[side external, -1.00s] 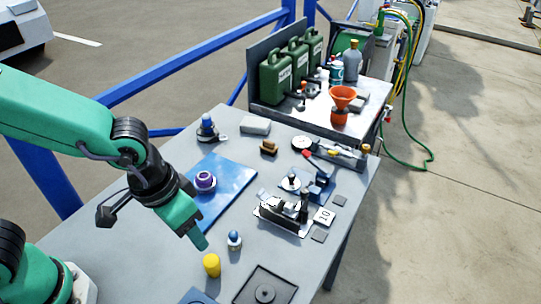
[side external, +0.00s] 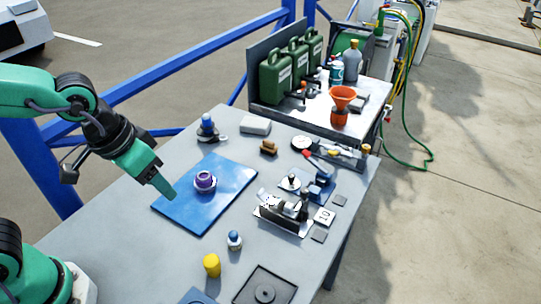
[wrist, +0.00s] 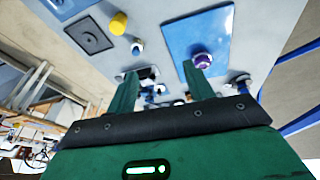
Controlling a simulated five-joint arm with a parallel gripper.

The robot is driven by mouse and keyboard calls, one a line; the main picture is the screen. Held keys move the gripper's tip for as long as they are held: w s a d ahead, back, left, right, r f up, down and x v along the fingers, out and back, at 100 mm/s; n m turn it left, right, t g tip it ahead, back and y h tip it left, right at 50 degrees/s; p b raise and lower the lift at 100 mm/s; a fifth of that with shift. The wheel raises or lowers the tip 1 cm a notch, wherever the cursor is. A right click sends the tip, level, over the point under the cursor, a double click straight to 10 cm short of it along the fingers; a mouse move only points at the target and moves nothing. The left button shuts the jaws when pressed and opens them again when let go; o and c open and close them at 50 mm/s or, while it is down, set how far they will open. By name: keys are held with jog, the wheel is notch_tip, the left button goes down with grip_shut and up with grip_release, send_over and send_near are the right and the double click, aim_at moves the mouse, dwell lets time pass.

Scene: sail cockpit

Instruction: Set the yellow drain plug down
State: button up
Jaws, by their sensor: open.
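The yellow drain plug (side external: 212,265) stands upright on the grey table (side external: 140,255) near its front edge. It also shows in the wrist view (wrist: 119,23), upper left, apart from my fingers. My gripper (side external: 170,194) hangs in front of the blue mat (side external: 225,180) in the side view, up and left of the plug. In the wrist view my gripper (wrist: 165,68) has its two green fingers spread with nothing held between them.
A purple-topped piece (side external: 205,181) stands on the blue mat. A blue-topped piece (side external: 234,240) is right of the plug, and a dark square plate (side external: 248,294) lies nearby. A metal fixture (side external: 285,212) and several small parts occupy the table's right side.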

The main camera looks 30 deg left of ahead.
jog(key=s+a+r+t, duration=0.1)
jog(key=a+r, duration=0.1)
jog(key=a, duration=0.3)
jog(key=s+a+r+n+t+y, duration=0.1)
jog(key=s+a+r, duration=0.1)
jog(key=a, duration=0.4)
jog(key=shift+a+r, duration=0.25)
jog(key=shift+r, duration=0.5)
